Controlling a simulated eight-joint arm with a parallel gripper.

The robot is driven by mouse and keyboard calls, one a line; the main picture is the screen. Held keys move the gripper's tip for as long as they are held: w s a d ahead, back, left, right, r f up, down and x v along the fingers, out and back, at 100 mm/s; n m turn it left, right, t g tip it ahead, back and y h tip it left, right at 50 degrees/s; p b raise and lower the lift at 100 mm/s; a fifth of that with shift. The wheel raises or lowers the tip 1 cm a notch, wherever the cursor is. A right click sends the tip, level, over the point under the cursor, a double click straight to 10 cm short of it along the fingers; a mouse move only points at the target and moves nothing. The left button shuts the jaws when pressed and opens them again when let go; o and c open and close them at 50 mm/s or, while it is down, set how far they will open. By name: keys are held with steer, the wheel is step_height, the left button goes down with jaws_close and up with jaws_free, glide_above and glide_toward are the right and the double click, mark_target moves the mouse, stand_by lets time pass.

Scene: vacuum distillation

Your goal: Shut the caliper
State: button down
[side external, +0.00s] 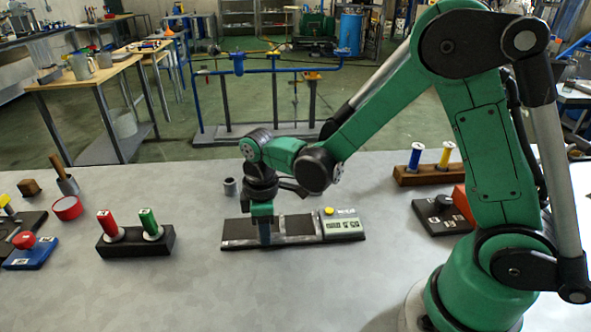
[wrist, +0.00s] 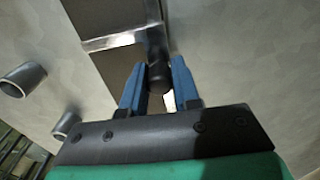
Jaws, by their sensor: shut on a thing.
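The caliper (side external: 298,228) lies flat on the grey table in the side external view, a long dark strip with metal edges. Its right end has a light display block (side external: 343,225) with a yellow button (side external: 329,211). My gripper (side external: 265,238) points down at the left half of the caliper. In the wrist view the blue fingers of my gripper (wrist: 160,72) are shut on a black round knob (wrist: 158,78) that stands at the caliper's strip (wrist: 105,22). The arm and fingers hide part of the strip, so the gap between the jaws is unclear.
A small grey cup (side external: 230,186) stands behind the caliper. A black block with red and green handles (side external: 136,240) is to the left. A wooden block with blue and yellow handles (side external: 428,174) is at the back right. The table in front of the caliper is clear.

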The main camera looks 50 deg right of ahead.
mark_target(296, 238)
steer(key=shift+s+d, duration=1.95)
steer(key=shift+d, duration=0.05)
steer(key=c, duration=0.6)
jaws_free()
steer(key=shift+c, duration=0.2)
step_height(296, 238, up, 7)
stand_by(0.5)
